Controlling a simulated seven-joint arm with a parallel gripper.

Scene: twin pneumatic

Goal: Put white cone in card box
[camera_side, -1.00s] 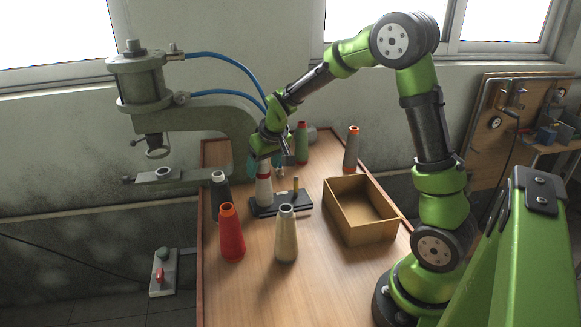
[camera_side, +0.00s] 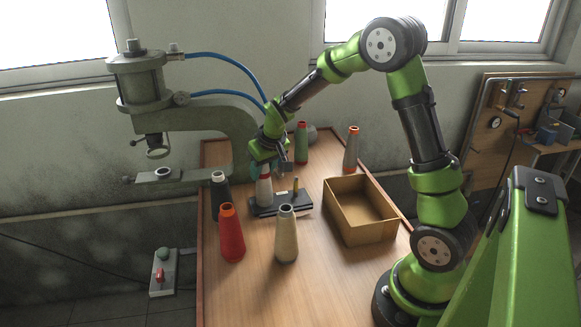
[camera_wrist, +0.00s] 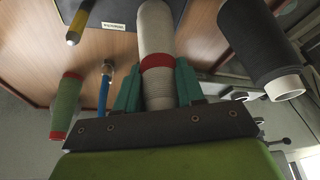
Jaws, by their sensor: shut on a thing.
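The white cone (camera_side: 264,192), a pale tapered spool with a red band near its top, is upright at the left end of a dark flat stand. It also shows in the wrist view (camera_wrist: 155,30). My gripper (camera_side: 269,169) is shut on its upper part, with teal fingers on both sides in the wrist view (camera_wrist: 158,85). I cannot tell whether the cone's base touches the stand or table. The card box (camera_side: 362,228) is open-topped and looks empty, to the right on the table.
A red cone (camera_side: 231,235) and a cream cone (camera_side: 286,238) stand in front. The dark stand (camera_side: 296,208) carries a small peg. The pneumatic press (camera_side: 190,120) is at left.

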